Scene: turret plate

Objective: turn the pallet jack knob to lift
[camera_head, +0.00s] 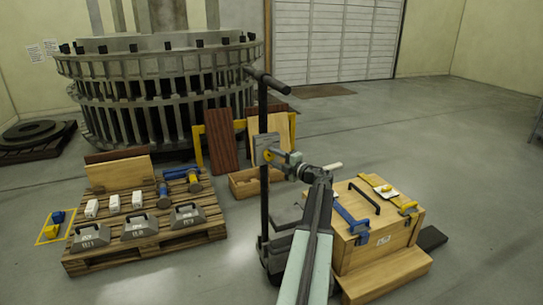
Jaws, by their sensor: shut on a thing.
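The pallet jack (263,112) stands upright in the middle of the head view, a black column with a black crossbar handle on top. A grey plate (262,142) is at mid-height on the column. My gripper (274,156) reaches in from the right and is shut on the knob. The fingers cover part of the knob, so its exact setting cannot be read. The jack's dark base is partly hidden behind my arm.
A wooden pallet (150,240) with grey weights and white blocks lies at the left. A wooden crate (385,247) with blue and yellow clamps stands close at the right. A large ring structure (150,67) fills the back left.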

